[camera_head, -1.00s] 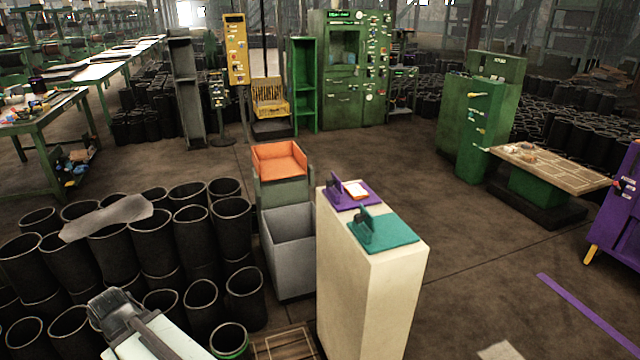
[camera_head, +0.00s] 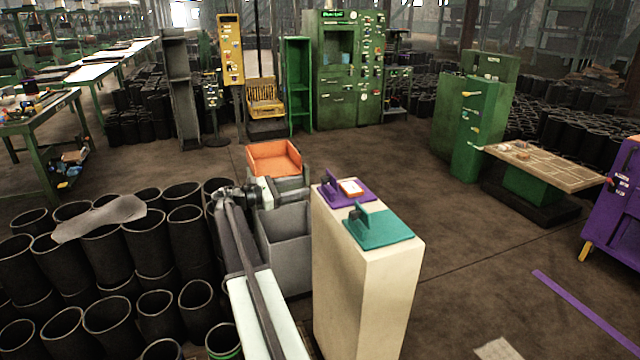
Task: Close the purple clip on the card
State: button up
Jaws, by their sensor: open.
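The purple clip (camera_head: 365,198) lies on top of the tall cream pedestal (camera_head: 375,290). Its flap stands raised at the left end of its base. The card (camera_head: 351,188), white with an orange edge, lies on the purple base to the right of the flap. My gripper (camera_head: 300,203) is at the left of the pedestal, pointing right towards the purple clip. It is open and apart from the clip; its fingers are small and hard to make out.
A teal clip (camera_head: 390,231) with a raised flap sits in front of the purple one on the same pedestal. A grey bin (camera_head: 285,255) and an orange tray (camera_head: 273,157) stand left of the pedestal. Black rubber sleeves (camera_head: 108,245) fill the left.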

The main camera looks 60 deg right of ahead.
aim_at(322, 181)
jog(key=x, duration=0.7)
jog(key=shift+s+d, duration=0.2)
jog(key=shift+d, duration=0.05)
jog(key=shift+f, duration=0.1)
grip_shut()
